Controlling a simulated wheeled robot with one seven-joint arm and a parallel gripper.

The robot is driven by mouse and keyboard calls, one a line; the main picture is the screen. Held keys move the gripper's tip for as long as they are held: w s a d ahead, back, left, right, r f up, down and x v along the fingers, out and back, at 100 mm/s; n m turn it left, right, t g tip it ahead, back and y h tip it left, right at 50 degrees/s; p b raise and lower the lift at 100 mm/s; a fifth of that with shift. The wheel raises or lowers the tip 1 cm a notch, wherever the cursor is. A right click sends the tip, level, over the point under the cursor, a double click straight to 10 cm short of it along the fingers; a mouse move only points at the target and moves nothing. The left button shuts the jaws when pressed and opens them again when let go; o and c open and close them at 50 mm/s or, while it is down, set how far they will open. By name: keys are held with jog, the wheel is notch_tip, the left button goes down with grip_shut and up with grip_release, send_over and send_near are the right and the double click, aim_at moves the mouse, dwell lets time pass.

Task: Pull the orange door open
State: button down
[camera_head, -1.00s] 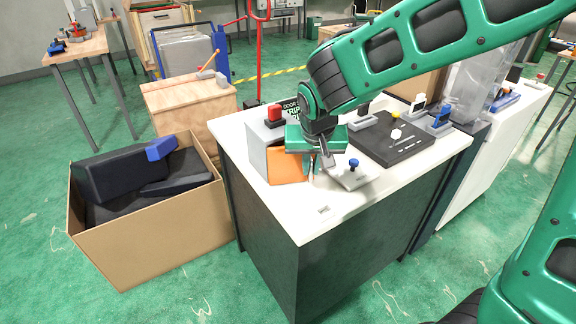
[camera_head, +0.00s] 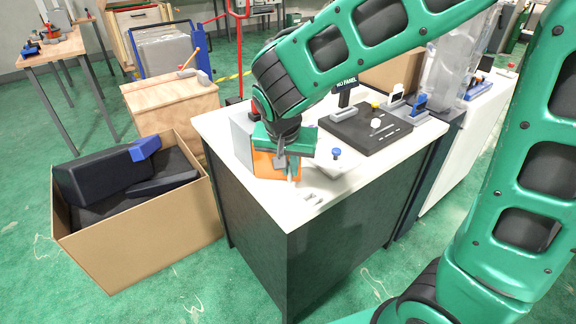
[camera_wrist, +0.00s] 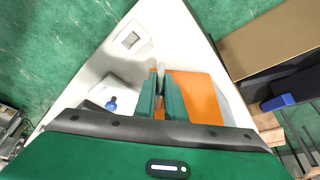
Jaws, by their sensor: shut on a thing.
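The orange door (camera_head: 264,164) is on the front of a small grey box (camera_head: 242,135) on the white counter. In the wrist view the door (camera_wrist: 205,98) is a flat orange panel just right of the fingers. My gripper (camera_head: 287,168) is at the door's right side, in front of the box. I cannot tell whether the door stands ajar.
A blue-knobbed fixture (camera_head: 336,153) stands close to the right of my gripper. A dark panel (camera_head: 365,130) with small parts lies behind it. The white counter (camera_head: 270,200) is mostly clear in front. A cardboard box (camera_head: 150,240) with dark cases stands on the floor at left.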

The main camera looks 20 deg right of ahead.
jog(key=c, duration=1.8)
grip_release()
jog(key=shift+c, duration=0.2)
jog(key=v, duration=1)
jog(key=shift+r, duration=0.35)
jog(key=shift+s, duration=0.15)
